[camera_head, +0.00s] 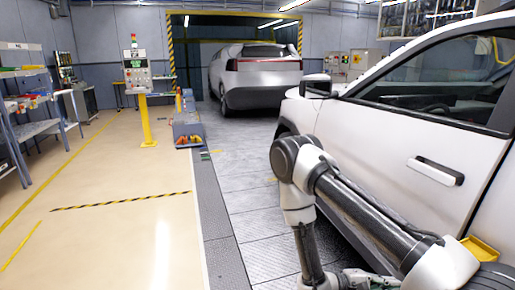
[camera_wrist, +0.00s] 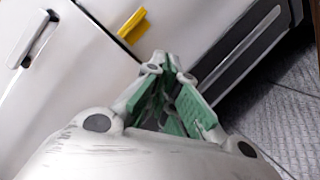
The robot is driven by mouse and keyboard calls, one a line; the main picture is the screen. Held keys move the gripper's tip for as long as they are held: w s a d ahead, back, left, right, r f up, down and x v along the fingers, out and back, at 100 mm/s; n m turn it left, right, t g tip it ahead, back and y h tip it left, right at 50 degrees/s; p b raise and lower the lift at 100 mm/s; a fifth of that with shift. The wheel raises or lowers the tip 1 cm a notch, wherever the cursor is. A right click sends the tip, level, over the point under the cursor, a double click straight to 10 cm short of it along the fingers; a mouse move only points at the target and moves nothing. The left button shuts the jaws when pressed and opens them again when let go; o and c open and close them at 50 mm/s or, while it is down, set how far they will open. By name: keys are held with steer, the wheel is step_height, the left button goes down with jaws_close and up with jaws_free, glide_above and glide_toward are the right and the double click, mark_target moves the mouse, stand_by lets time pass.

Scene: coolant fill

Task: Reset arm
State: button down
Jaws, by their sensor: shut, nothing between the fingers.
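My gripper (camera_wrist: 166,62) shows in the wrist view with its green-padded fingers brought together at the tips and nothing between them. It points toward the lower side of a white car (camera_wrist: 75,85). In the head view my arm is folded beside the white car (camera_head: 390,145) on the right, and my gripper cannot be made out there. A yellow part (camera_wrist: 132,26) shows on or near the car's side beyond the fingertips; a yellow piece also shows at the lower right of the head view (camera_head: 482,250). I cannot tell whether they are the same.
A second silver car (camera_head: 255,75) stands ahead in the lane. A yellow-post control panel (camera_head: 140,90), a low bin of orange items (camera_head: 188,135) and a shelf rack (camera_head: 30,100) stand to the left. The beige floor (camera_head: 120,170) is clear. The white car's door is close to my arm.

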steer(key=s+a+r+m+t+y, duration=0.1)
steer(key=r+y, duration=0.5)
steer(key=r, duration=0.7)
steer(key=s+a+r+m+t+y, duration=0.2)
steer(key=s+r+y, duration=0.4)
steer(key=r, duration=0.7)
steer(key=s+a+r+m+t+y, duration=0.1)
steer(key=s+r+y, duration=0.3)
steer(key=r, duration=0.8)
steer(key=shift+a+r+m+t+y, duration=0.15)
steer(key=shift+r+m+t+y, duration=0.3)
steer(key=shift+m+y, duration=0.45)
